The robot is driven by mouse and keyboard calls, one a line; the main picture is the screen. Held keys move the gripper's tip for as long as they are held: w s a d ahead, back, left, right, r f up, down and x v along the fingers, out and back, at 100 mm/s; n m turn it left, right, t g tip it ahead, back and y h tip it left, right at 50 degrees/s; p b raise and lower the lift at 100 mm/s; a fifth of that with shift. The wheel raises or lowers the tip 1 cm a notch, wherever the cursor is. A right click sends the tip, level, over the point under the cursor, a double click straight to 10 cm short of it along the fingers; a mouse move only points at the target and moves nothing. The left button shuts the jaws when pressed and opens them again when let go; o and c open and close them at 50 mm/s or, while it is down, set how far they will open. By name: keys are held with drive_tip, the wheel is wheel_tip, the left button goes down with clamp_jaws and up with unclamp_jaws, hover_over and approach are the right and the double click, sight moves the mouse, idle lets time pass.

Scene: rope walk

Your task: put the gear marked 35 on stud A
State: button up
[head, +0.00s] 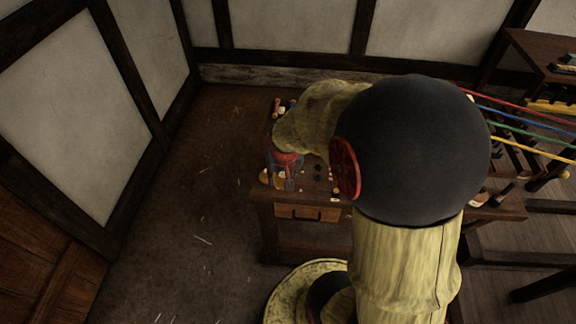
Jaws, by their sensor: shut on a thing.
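My gripper (284,181) shows small and dark, with red parts, at the left end of the wooden workbench (262,212). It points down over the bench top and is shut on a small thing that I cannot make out. Several small dark and light pieces lie on the bench right of the gripper. The gear marked 35 and stud A cannot be picked out at this size. My own arm covers the middle and much of the right part of the bench top.
The bench has a lighter drawer front (308,213). Red, blue, green and yellow ropes (528,133) run off to the right. A dark wooden stand (545,52) is at the upper right. The floor (190,205) left of the bench is clear up to the panelled wall.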

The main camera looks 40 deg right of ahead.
sight(277, 183)
drive_tip(key=s+a+r+p, duration=0.2)
drive_tip(key=a+r+p, duration=0.1)
drive_tip(key=r, duration=0.3)
drive_tip(key=shift+s+a+r+p, duration=0.15)
drive_tip(key=shift+a+p, duration=0.25)
drive_tip(key=shift+a, duration=0.3)
idle(0.9)
